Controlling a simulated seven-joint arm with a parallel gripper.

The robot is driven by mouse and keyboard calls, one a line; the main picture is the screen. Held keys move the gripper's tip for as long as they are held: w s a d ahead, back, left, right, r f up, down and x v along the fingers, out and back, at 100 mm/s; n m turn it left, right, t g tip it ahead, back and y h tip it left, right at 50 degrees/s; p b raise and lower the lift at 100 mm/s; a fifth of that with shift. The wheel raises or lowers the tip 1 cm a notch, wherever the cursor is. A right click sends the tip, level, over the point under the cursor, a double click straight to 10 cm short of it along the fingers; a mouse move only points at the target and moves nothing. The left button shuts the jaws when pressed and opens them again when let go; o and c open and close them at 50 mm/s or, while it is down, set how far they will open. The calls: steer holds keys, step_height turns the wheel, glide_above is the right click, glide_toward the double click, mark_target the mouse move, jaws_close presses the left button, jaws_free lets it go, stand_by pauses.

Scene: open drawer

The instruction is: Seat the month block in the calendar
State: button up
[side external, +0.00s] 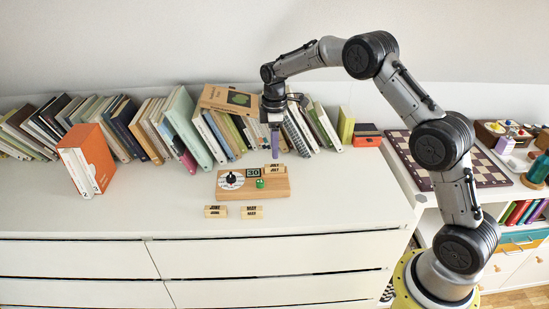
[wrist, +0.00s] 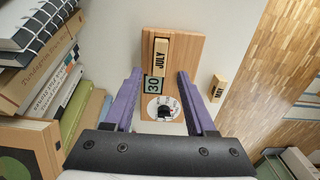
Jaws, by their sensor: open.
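The wooden calendar (side external: 226,191) lies on the white dresser top, with a round dial and a "30" number tile. A JULY block (side external: 275,169) is at its right end. In the wrist view the JULY block (wrist: 163,54) lies along a dark slot in the calendar (wrist: 186,54), with a dark strip showing on its left. I cannot tell whether it is fully down in the slot. My gripper (side external: 275,155) is above the JULY block. In the wrist view its purple fingers (wrist: 159,74) are open, apart on either side, with nothing held between them.
A JUNE block (side external: 215,211) and a MAY block (side external: 252,212) lie in front of the calendar near the dresser's front edge. A row of books (side external: 180,125) stands behind.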

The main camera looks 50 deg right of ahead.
steer(key=s+a+r+m+t, duration=0.15)
steer(key=s+r, duration=0.25)
steer(key=r, duration=0.4)
steer(key=s+a+r+m, duration=0.1)
steer(key=s+a+r, duration=0.1)
steer(key=s+r, duration=0.35)
steer(key=s+a+r+m+t, duration=0.2)
steer(key=s+a+r, duration=0.1)
steer(key=s+r, duration=0.5)
steer(key=s+a+f+m+t, duration=0.1)
steer(key=s+f+m, duration=0.1)
steer(key=s, duration=0.7)
steer(key=s+a+f+m+t, duration=0.1)
steer(key=s+f+m, duration=0.1)
steer(key=s, duration=0.8)
steer(key=shift+a+f+m, duration=0.35)
steer(key=shift+a+f, duration=0.05)
steer(key=shift+f, duration=0.2)
